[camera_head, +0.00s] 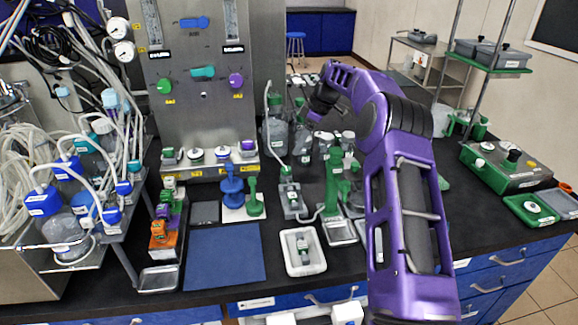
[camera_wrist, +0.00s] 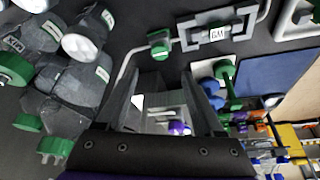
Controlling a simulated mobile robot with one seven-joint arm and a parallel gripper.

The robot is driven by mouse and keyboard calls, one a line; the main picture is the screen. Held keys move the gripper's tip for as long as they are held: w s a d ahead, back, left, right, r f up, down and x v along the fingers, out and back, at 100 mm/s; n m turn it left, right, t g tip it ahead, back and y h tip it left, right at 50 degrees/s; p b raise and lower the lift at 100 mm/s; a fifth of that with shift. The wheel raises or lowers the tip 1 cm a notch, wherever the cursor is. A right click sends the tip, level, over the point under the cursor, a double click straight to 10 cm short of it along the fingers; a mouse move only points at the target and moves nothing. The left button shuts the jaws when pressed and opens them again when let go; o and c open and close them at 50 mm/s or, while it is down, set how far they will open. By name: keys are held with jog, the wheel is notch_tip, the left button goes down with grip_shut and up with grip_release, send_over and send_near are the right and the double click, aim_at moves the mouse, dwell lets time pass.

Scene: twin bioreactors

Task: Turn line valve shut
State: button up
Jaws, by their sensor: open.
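No part is clearly marked as the line valve. A green fitting with a white label sits on a pale tube beside a grey frame; it shows in the wrist view (camera_wrist: 159,45), ahead of my fingers and apart from them. In the head view, a small green part (camera_head: 286,172) stands on a tube at the bench middle; I cannot tell if it is the same one. The steel panel carries a teal lever (camera_head: 203,72) and a blue lever (camera_head: 195,22), both roughly level. My gripper (camera_wrist: 165,100) is open, with nothing held; my arm hides it in the head view.
Bottles (camera_wrist: 75,80) crowd the left of the wrist view. Blue and green stands (camera_head: 232,185) are on the bench, with a blue mat (camera_head: 225,258) and a white tray (camera_head: 303,250) in front. A tubing rack fills the left. The mat is clear.

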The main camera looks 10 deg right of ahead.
aim_at(286, 168)
jog(key=x, duration=0.9)
jog(key=shift+f, duration=0.3)
jog(key=shift+c, duration=0.2)
grip_shut()
